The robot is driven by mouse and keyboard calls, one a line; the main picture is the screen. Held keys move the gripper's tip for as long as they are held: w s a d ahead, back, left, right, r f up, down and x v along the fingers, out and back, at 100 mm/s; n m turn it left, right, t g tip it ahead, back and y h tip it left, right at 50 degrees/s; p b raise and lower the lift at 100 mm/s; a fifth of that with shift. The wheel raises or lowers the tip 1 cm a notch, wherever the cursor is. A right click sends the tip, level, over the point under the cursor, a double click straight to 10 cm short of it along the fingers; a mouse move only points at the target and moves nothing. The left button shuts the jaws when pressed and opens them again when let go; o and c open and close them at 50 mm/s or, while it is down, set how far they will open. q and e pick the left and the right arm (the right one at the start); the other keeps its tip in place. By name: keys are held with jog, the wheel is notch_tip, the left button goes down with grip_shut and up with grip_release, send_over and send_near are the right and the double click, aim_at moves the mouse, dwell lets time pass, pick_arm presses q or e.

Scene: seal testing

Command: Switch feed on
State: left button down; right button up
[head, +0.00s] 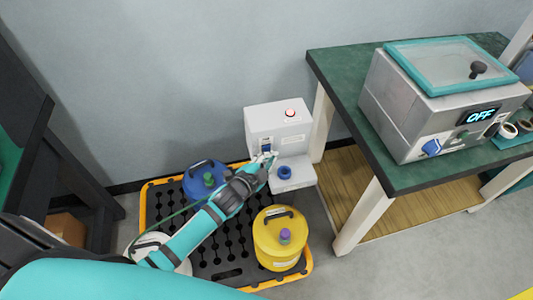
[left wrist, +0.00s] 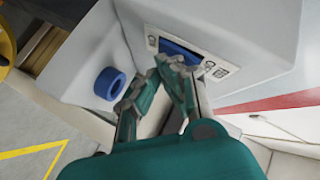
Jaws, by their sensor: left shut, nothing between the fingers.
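A blue round knob (head: 285,172) is on the lower ledge and also shows in the left wrist view (left wrist: 110,84). My left gripper (head: 264,158) is shut and empty, its fingertips (left wrist: 160,74) right at the lower edge of the switch. Contact cannot be told. My right gripper is not in view.
A yellow canister (head: 268,243), a blue canister (head: 196,176) and a white container (head: 148,243) stand on a black pallet with a yellow rim (head: 307,268). A green-topped bench (head: 340,85) at right holds a machine (head: 403,112) reading OFF.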

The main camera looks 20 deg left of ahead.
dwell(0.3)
pick_arm(q)
jog(key=shift+s+d+r+p, duration=0.15)
jog(key=shift+s+d+p, duration=0.3)
jog(key=shift+s, duration=0.2)
jog(key=shift+s+d, duration=0.3)
jog(key=shift+s, duration=0.1)
jog(key=s, duration=0.1)
jog(key=s+d+p, duration=0.1)
jog(key=s+d, duration=0.1)
jog(key=shift+s+r+p, duration=0.15)
jog(key=shift+r+p, duration=0.15)
